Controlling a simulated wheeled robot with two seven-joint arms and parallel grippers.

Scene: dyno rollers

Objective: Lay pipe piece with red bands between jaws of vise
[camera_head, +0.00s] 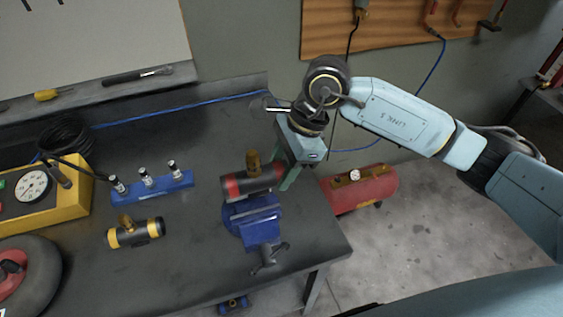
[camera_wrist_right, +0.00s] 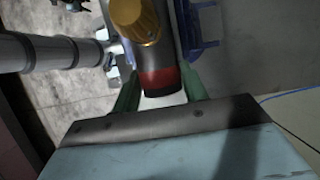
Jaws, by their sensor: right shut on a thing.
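The pipe piece with red bands (camera_head: 256,185) is a dark cylinder with a brass fitting standing up from its middle. My right gripper (camera_head: 284,174) is shut on its right end, with green fingers on either side. In the right wrist view the green fingers (camera_wrist_right: 158,88) flank the pipe's red-banded end (camera_wrist_right: 160,78). The blue vise (camera_head: 262,229) stands at the bench's front right edge. The pipe lies roughly level across the far part of the vise and hides part of the jaws. I cannot tell whether it touches them. My left gripper is out of view.
A yellow-banded pipe piece (camera_head: 135,233) lies on the bench (camera_head: 185,265) left of the vise. A blue rack (camera_head: 152,188) with several fittings and a yellow gauge box (camera_head: 65,205) stand further left. A red tank (camera_head: 372,190) is on the floor at right.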

